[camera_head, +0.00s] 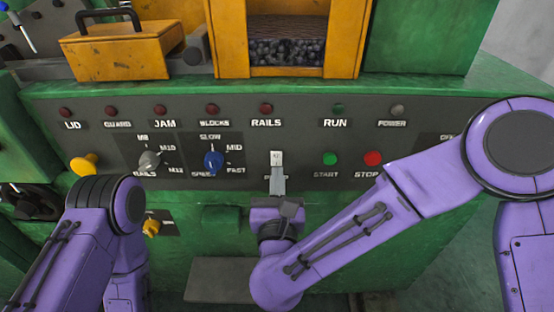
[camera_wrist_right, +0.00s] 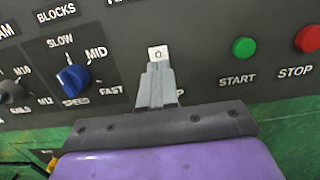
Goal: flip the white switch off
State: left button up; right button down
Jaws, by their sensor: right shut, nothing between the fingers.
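A small white switch (camera_head: 276,157) sits on the dark control panel (camera_head: 310,145), between the blue knob and the green START button. It also shows in the right wrist view as a white square with a dark "0"-like mark (camera_wrist_right: 158,53). My right gripper (camera_head: 277,172) is shut and empty. Its grey fingertips (camera_wrist_right: 155,75) are at the lower edge of the white switch and hide its lower part and most of the label below. I cannot tell whether they touch it. My left arm is at the lower left of the head view; its gripper is not visible.
The blue speed knob (camera_head: 213,160) is left of the switch. The green START button (camera_head: 330,158) and red STOP button (camera_head: 373,158) are to the right. A row of indicator lamps (camera_head: 266,108) runs above. My right forearm covers the panel's lower right.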

aim_at(277, 155)
jog(key=shift+w+r+p, duration=0.15)
jog(key=shift+w+p, duration=0.05)
jog(key=shift+w, duration=0.7)
jog(key=shift+w+r+p, duration=0.1)
jog(key=shift+w+p, duration=0.1)
jog(key=shift+w, duration=0.7)
pick_arm(q)
jog(key=shift+r, duration=0.7)
pick_arm(e)
jog(key=r+g+p, duration=0.1)
jog(key=g+p, duration=0.1)
jog(key=p, duration=0.1)
jog(key=shift+w+r, duration=0.3)
jog(key=shift+r, duration=0.1)
jog(key=shift+f+b, duration=0.3)
jog(key=shift+f, duration=0.2)
jog(key=shift+s, duration=0.25)
pick_arm(q)
jog(key=b, duration=0.3)
jog(key=shift+s+d+f, duration=0.25)
jog(key=shift+s+f, duration=0.1)
jog(key=shift+s, duration=0.05)
pick_arm(e)
jog(key=s+r, duration=0.1)
jog(key=s, duration=1.2)
jog(key=shift+s+r, duration=0.35)
jog(key=shift+s, duration=0.05)
